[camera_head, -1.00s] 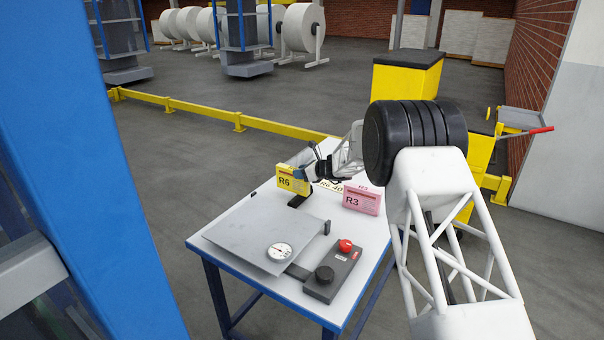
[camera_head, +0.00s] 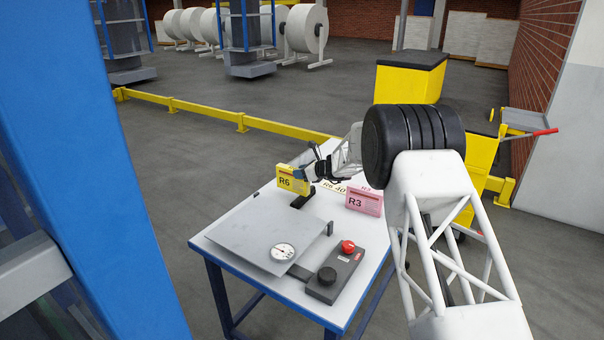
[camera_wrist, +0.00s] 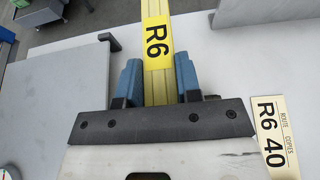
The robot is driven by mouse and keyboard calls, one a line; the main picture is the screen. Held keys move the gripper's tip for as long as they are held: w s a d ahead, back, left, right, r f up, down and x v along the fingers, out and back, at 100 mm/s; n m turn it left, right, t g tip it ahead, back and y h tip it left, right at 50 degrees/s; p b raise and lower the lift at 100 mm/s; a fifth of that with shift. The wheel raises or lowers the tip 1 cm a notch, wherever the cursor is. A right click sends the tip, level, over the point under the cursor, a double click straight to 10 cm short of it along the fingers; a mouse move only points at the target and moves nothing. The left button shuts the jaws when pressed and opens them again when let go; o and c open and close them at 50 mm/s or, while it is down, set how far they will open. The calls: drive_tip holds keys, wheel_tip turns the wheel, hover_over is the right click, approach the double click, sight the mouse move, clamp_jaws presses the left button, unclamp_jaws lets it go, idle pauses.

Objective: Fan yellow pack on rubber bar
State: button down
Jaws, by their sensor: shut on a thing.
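The yellow pack (camera_head: 290,180), marked R6, stands on edge over the far part of the white table. My gripper (camera_head: 304,173) is shut on it from the right. In the wrist view the yellow pack (camera_wrist: 158,40) sits between the two blue fingertips (camera_wrist: 157,80) of my gripper. A short dark bar (camera_head: 304,198), perhaps the rubber bar, lies just in front of and below the pack. A dark bracket-like piece (camera_wrist: 100,48) shows left of the pack in the wrist view. I cannot tell whether the pack touches the bar.
A pink R3 pack (camera_head: 364,201) stands to the right. In front are a grey plate (camera_head: 262,225), a dial (camera_head: 283,252) and a box with a red knob (camera_head: 335,275).

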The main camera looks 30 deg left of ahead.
drive_tip(key=shift+d, duration=1)
idle(0.7)
drive_tip(key=shift+d+f, duration=0.1)
drive_tip(key=shift+d, duration=0.15)
drive_tip(key=shift+d+f, duration=0.1)
idle(0.4)
drive_tip(key=shift+d, duration=0.3)
drive_tip(key=shift+d, duration=0.3)
drive_tip(key=shift+d+r, duration=0.3)
drive_tip(key=shift+d, duration=0.35)
idle(0.7)
drive_tip(key=shift+d+f, duration=0.1)
drive_tip(key=shift+d, duration=0.75)
idle(0.4)
drive_tip(key=shift+d, duration=0.35)
drive_tip(key=shift+d+f, duration=0.1)
drive_tip(key=shift+f, duration=0.05)
